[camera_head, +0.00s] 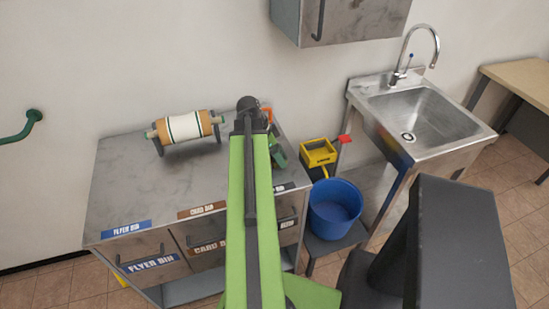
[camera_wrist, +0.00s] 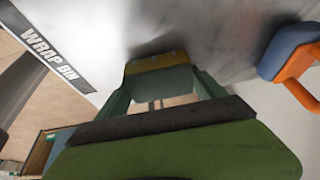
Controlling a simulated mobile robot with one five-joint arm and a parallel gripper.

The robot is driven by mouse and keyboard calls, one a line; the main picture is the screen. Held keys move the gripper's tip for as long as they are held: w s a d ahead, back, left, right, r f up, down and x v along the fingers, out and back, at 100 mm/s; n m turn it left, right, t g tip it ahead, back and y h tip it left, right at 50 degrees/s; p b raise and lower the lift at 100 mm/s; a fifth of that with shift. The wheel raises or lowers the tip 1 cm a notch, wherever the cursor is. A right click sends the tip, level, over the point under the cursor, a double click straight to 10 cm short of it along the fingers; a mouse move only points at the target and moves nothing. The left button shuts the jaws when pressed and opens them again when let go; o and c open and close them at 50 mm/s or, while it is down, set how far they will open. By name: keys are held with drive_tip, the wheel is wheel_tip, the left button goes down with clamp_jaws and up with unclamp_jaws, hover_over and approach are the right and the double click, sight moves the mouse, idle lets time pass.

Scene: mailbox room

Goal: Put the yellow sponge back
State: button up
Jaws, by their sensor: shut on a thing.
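In the wrist view my gripper (camera_wrist: 160,92) is shut on a small block with a yellow upper band and a grey-green lower part, which looks like the yellow sponge (camera_wrist: 156,63). The block sits between the two green fingers, close to the grey metal top; I cannot tell whether it touches. In the head view my gripper (camera_head: 278,152) is partly hidden behind my green arm, over the right end of the metal counter (camera_head: 125,185). The sponge cannot be made out there.
A blue and orange object (camera_wrist: 288,55) lies close right of the gripper in the wrist view. A paper roll (camera_head: 185,128) stands on the counter. To the right are a yellow labelled box (camera_head: 320,153), a blue bucket (camera_head: 335,207) and a steel sink (camera_head: 425,112).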

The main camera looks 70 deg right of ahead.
drive_tip(key=shift+w+a, duration=0.1)
drive_tip(key=shift+w, duration=0.05)
drive_tip(key=shift+f, duration=0.25)
drive_tip(key=o, duration=1.2)
drive_tip(key=shift+r+p, duration=0.5)
drive_tip(key=shift+p, duration=0.05)
drive_tip(key=p+v, duration=1)
drive_tip(key=v, duration=0.1)
drive_tip(key=shift+w+a+r, duration=0.1)
drive_tip(key=shift+a+r, duration=0.05)
drive_tip(key=shift+r, duration=0.05)
